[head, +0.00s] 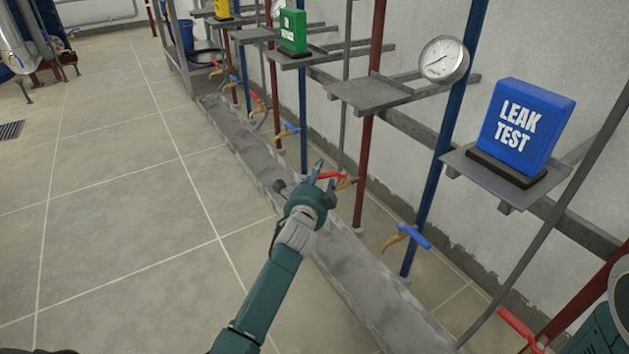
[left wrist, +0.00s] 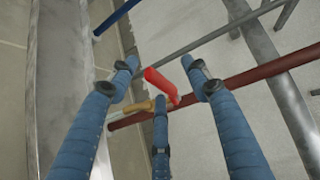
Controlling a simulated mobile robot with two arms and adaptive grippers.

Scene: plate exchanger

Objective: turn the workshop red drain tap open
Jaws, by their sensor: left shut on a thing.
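The red drain tap (head: 333,175) has a red lever on a brass body, fitted low on a dark red vertical pipe (head: 363,165). My left gripper (head: 318,176) is at this tap, above the grey floor channel. In the left wrist view, the red lever (left wrist: 158,82) lies between my blue fingers (left wrist: 163,80), with two fingers above and one below. The gripper is shut on the lever. Part of the brass body (left wrist: 140,107) shows behind the lower finger. My right gripper is not in view.
Blue-handled taps (head: 413,237) (head: 288,131) sit on neighbouring blue pipes, and another red lever (head: 518,328) is at lower right. A blue LEAK TEST sign (head: 525,128) and a gauge (head: 444,60) stand above. The tiled floor (head: 130,230) on the left is clear.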

